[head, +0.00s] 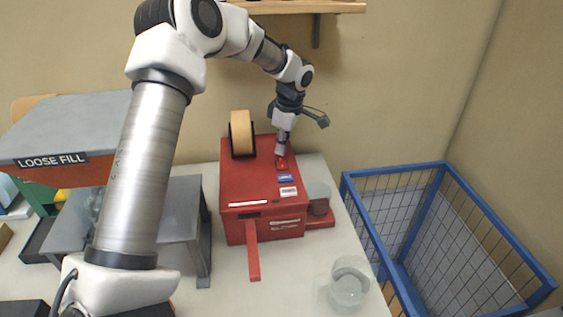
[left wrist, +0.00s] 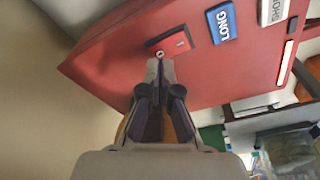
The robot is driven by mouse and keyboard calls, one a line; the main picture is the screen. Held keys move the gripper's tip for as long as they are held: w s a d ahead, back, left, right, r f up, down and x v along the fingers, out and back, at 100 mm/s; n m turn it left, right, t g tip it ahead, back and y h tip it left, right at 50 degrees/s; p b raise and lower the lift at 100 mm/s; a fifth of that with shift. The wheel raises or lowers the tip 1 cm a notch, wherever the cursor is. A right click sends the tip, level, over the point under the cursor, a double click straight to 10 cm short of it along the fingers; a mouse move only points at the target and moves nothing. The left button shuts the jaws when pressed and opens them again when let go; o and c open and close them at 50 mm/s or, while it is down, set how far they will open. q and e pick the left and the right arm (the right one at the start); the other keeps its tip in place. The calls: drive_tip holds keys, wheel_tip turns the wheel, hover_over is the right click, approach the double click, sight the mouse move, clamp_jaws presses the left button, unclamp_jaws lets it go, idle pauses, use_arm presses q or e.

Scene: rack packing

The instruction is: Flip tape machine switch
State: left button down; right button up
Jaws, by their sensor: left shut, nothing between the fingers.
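The red tape machine (head: 262,194) stands on the white table, with a tan tape roll (head: 241,132) at its back. On its top are a small red switch (left wrist: 170,42), a blue "LONG" button (left wrist: 222,22) and a white button (head: 288,191). My left gripper (head: 281,153) points down over the back right of the machine's top. It is shut and empty. In the left wrist view its fingertips (left wrist: 159,56) are at the edge of the red switch; I cannot tell whether they touch it. My right gripper is not in view.
A grey "LOOSE FILL" bin (head: 70,115) stands at the left. A blue wire crate (head: 440,235) is at the right. A clear glass jar (head: 348,286) stands at the table's front right. A wooden shelf (head: 300,7) is above on the wall.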

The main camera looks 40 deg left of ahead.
sight(282, 159)
use_arm(q)
drive_tip(key=shift+f+b, duration=0.5)
drive_tip(key=shift+f, duration=0.6)
idle(0.3)
wheel_tip(282, 159, up, 7)
drive_tip(key=p, duration=0.6)
drive_tip(key=shift+r, duration=0.1)
idle(0.5)
